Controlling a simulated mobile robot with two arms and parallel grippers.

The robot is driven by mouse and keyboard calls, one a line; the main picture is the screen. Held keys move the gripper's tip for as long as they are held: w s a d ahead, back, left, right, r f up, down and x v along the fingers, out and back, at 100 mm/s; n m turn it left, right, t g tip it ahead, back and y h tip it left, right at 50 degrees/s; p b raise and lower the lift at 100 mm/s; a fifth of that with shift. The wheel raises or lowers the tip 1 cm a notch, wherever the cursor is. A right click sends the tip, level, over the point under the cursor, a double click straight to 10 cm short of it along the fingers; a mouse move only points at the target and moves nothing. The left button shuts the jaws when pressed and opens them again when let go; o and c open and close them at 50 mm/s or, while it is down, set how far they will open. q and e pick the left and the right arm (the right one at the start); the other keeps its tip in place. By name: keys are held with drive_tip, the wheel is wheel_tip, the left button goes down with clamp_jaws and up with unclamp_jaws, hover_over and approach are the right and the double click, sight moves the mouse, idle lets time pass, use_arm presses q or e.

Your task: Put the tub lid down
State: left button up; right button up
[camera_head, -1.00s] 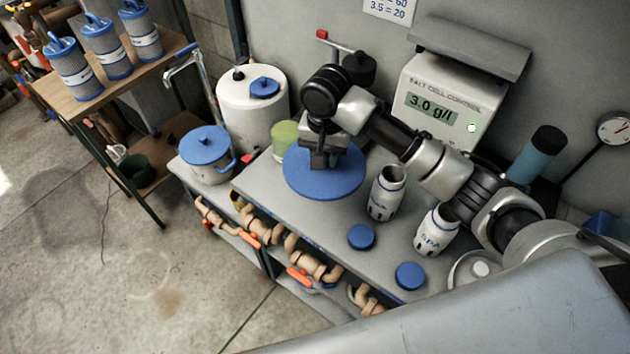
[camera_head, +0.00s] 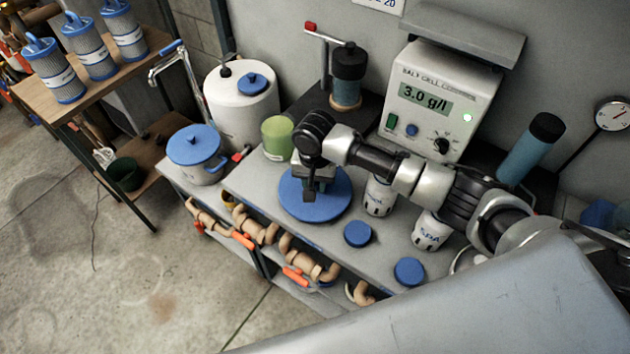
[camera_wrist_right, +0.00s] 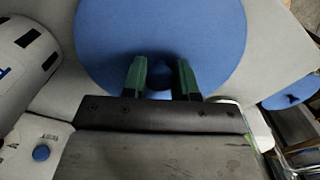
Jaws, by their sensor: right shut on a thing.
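The tub lid (camera_head: 325,208) is a large blue disc, low over or on the grey bench top in the head view. It also fills the top of the right wrist view (camera_wrist_right: 215,35). My right gripper (camera_head: 311,190) is over the lid's middle, pointing down. In the right wrist view its green fingers (camera_wrist_right: 161,80) are on either side of the lid's dark blue knob, shut on it. I cannot tell whether the lid's underside touches the bench. My left gripper is not in view.
The grey bench (camera_head: 316,234) holds two white bottles (camera_head: 379,195) and two small blue caps (camera_head: 357,233) right of the lid. A green jar (camera_head: 277,138) stands behind it. A blue-lidded pot (camera_head: 196,150) is to the left. A control box (camera_head: 437,105) stands at the back.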

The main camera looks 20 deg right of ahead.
drive_tip(key=shift+f, duration=0.45)
drive_tip(key=o, duration=0.9)
drive_tip(key=shift+f, duration=0.15)
wheel_tip(320, 180, up, 12)
drive_tip(key=shift+r+b, duration=0.2)
drive_tip(key=shift+b, duration=0.35)
drive_tip(key=shift+f, duration=0.1)
